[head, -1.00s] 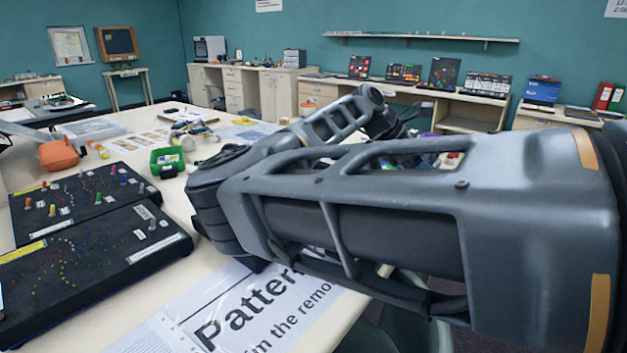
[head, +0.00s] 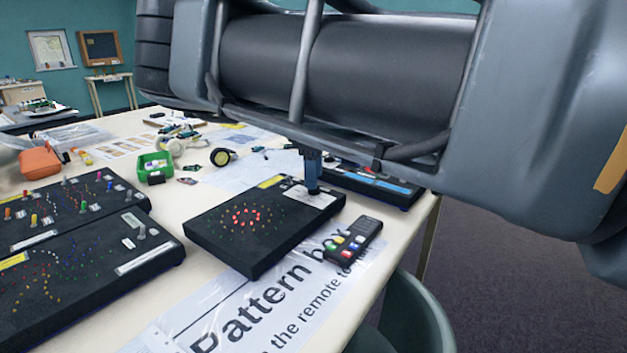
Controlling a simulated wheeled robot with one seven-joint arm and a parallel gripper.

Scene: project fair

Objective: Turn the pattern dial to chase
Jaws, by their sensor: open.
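A black pattern box (head: 225,232) lies on the table in the middle of the head view, with a small ring of red lights lit on its top. It has a yellow label and a pale label strip at its far side. My gripper (head: 312,185) reaches down at the far right part of this box, under my arm. Only a narrow dark part of it shows, and its tip is at or just above the box top. The dial is not clearly visible; the gripper may be hiding it. I cannot tell whether the gripper touches it.
A dark remote (head: 352,240) with coloured buttons lies right of the box, by a printed sign (head: 250,305). Another black box (head: 375,187) stands behind. Two more black boxes (head: 75,270) lie at left. A green chair (head: 412,315) stands at the front edge.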

